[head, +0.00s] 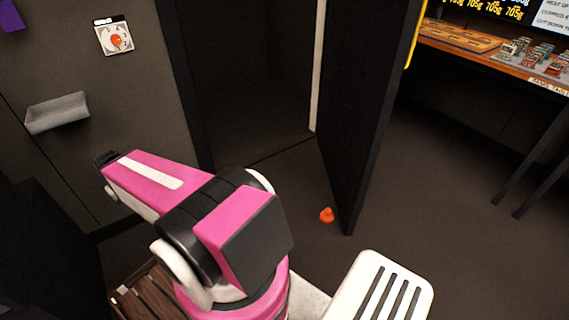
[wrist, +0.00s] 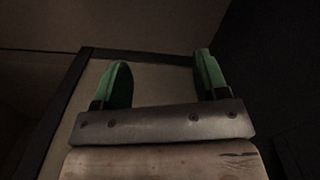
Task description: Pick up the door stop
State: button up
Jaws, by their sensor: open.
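The door stop (head: 327,214) is a small orange piece on the dark floor in the head view, close to the bottom of the open black door (head: 370,110). My gripper (wrist: 160,82) shows in the wrist view with its two green fingers spread apart and nothing between them. In the head view my pink and white arm is at the lower left of the door stop, and the gripper's fingers cannot be made out there. The door stop is not visible in the wrist view.
A dark doorway (head: 250,80) stands behind the door. A wooden slatted crate (head: 150,295) is at the lower left. A table with small items (head: 470,45) is at the upper right. A grey wall holder (head: 57,112) and a dial (head: 115,38) are on the left wall. Floor right of the door is clear.

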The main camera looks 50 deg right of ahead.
aim_at(327, 216)
jog(key=z, duration=2.8)
jog(key=k+l, duration=0.3)
jog(key=k+l+z, duration=0.1)
jog(key=k+l, duration=0.25)
jog(key=l, duration=0.2)
jog(key=k+l, duration=0.3)
jog(key=l+z, duration=0.05)
jog(key=l, duration=0.05)
